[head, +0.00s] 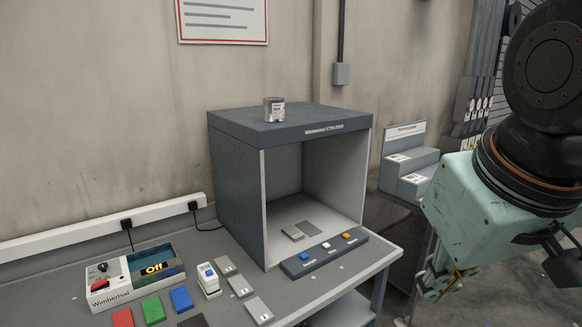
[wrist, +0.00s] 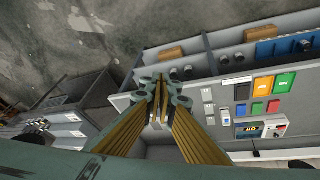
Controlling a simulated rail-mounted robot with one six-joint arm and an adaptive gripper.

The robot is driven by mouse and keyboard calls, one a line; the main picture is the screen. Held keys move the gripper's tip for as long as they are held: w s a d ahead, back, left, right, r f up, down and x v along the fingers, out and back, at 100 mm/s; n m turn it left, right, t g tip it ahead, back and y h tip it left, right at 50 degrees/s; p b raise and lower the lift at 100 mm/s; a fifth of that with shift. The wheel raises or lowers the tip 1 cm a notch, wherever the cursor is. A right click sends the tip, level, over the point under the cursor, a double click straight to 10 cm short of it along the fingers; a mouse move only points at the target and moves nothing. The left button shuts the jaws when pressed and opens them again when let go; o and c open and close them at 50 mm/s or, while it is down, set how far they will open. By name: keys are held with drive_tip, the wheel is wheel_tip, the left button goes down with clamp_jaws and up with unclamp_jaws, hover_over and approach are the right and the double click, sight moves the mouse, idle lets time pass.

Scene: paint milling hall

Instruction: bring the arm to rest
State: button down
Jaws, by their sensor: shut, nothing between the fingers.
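My gripper (head: 436,284) hangs at the right side of the head view, at the end of my arm and to the right of the bench. In the wrist view my gripper (wrist: 162,84) has its fingers together at the middle, with nothing between them. It touches nothing that I can see. Part of it is hidden behind my own wrist in the head view.
A light booth (head: 228,196) stands on the bench (head: 376,262), with a small can (head: 274,109) on top. A control box (head: 133,281), coloured panels (head: 182,299) and grey plates (head: 241,286) lie left. A stepped stand (head: 409,170) is behind my arm.

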drive_tip(key=s+f+m, duration=0.1)
drive_tip(key=s, duration=0.8)
drive_tip(key=shift+s+d+f+m+g+b, duration=0.15)
drive_tip(key=shift+s+m+g+b, duration=0.15)
drive_tip(key=shift+s+m+b, duration=0.1)
drive_tip(key=shift+w, duration=0.1)
idle(1.7)
